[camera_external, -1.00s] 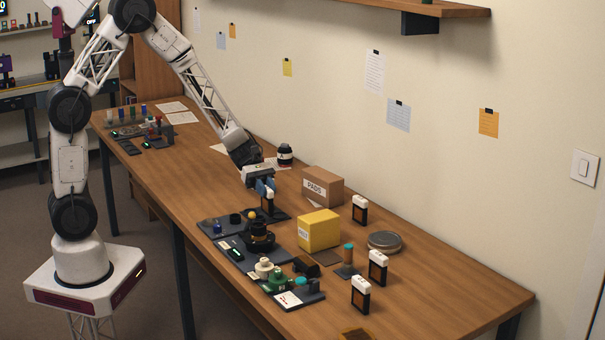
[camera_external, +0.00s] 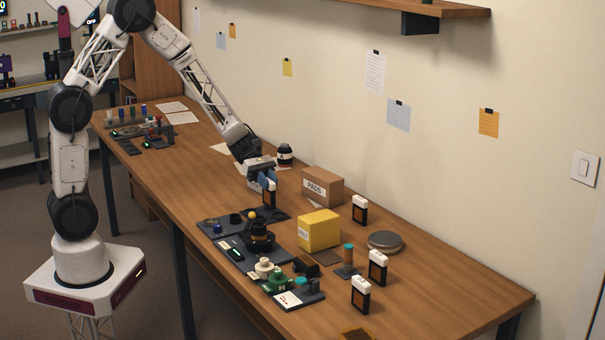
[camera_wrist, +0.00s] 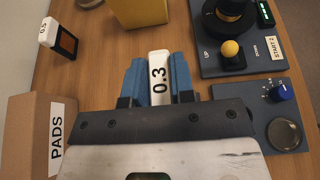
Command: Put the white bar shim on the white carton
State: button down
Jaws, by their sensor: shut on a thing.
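My gripper (camera_external: 263,183) is shut on a shim with a white top and a dark, orange-windowed body (camera_external: 269,194). In the wrist view its white top, marked 0.3 (camera_wrist: 160,75), sits upright between my blue fingers (camera_wrist: 158,88). It appears held just above the table, behind the dark trays. Similar white-topped shims stand to the right (camera_external: 360,210), (camera_external: 377,268), (camera_external: 361,295); one marked 0.5 (camera_wrist: 48,32) shows in the wrist view. I see no plainly white carton: one carton is brown with a white PADS label (camera_external: 322,186), another is yellow (camera_external: 318,229).
Dark trays with knobs and lens parts (camera_external: 257,245) lie in front of the cartons. A round grey tin (camera_external: 384,241) and a teal-topped post (camera_external: 347,260) stand right. A black-and-white jar (camera_external: 285,154) stands behind my gripper.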

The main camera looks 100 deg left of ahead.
jog(key=s+a+r+n+t+y, duration=0.1)
jog(key=s+a+r, duration=0.1)
jog(key=a, duration=0.6)
jog(key=s+a+r+n+y, duration=0.1)
jog(key=s+a+r+y, duration=0.1)
jog(key=s+a, duration=0.3)
jog(key=s+a+r+n+t+y, duration=0.1)
jog(key=s+a+r+n, duration=0.1)
jog(key=a, duration=1.1)
jog(key=shift+s+r+t, duration=0.3)
jog(key=shift+s+r, duration=0.6)
jog(key=shift+w+d+f, duration=0.1)
jog(key=shift+f, duration=2.1)
jog(key=shift+f, duration=0.1)
jog(key=shift+f, duration=1.9)
jog(key=shift+f, duration=0.2)
